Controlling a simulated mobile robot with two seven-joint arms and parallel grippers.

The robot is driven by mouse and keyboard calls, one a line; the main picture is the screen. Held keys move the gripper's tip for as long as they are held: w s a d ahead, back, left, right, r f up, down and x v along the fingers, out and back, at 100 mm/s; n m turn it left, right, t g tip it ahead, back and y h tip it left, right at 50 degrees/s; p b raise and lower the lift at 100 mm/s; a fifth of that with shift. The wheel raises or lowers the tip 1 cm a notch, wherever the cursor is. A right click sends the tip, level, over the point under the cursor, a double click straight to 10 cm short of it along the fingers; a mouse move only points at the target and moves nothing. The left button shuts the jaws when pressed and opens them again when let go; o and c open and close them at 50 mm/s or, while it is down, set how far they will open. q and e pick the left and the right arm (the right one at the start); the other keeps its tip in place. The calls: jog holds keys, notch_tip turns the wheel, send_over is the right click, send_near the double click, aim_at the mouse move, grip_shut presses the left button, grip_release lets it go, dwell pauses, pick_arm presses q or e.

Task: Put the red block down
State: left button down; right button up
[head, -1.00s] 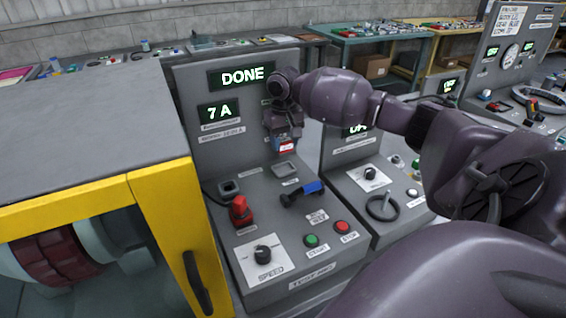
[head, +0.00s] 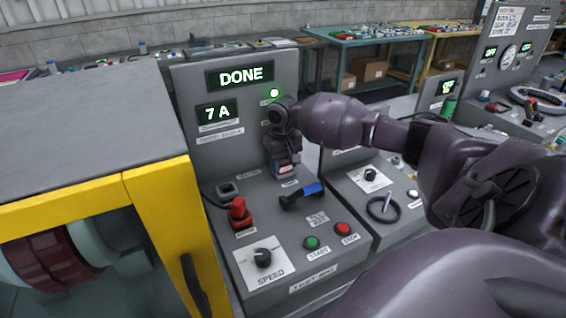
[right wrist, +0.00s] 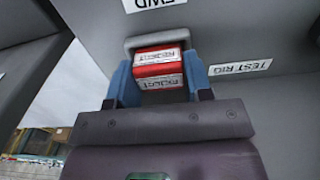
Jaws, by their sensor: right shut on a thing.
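The red block (right wrist: 158,68) has white labels that appear to read REJECT. In the right wrist view it sits between the two blue fingers of my right gripper (right wrist: 158,82), which is shut on it. The block is at a grey square-rimmed holder (right wrist: 130,43) on the console; I cannot tell how far it sits inside. In the head view the right gripper (head: 284,168) points down at the console's sloped top, and only a little of the red block (head: 284,169) shows. The gripper hides the holder there. My left gripper is not in view.
A blue-handled lever (head: 304,195) stands just in front of the gripper. The console display (head: 240,76) reads DONE. A yellow-framed machine (head: 160,190) stands at the left.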

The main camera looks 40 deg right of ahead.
aim_at(283, 162)
jog(key=o, duration=0.9)
jog(key=shift+f, duration=0.15)
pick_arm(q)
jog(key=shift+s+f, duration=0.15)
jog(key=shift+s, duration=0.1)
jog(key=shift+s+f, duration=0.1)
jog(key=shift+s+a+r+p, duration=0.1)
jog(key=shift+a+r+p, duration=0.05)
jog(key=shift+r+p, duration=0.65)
pick_arm(e)
notch_tip(283, 162, up, 12)
jog(key=shift+r, duration=0.15)
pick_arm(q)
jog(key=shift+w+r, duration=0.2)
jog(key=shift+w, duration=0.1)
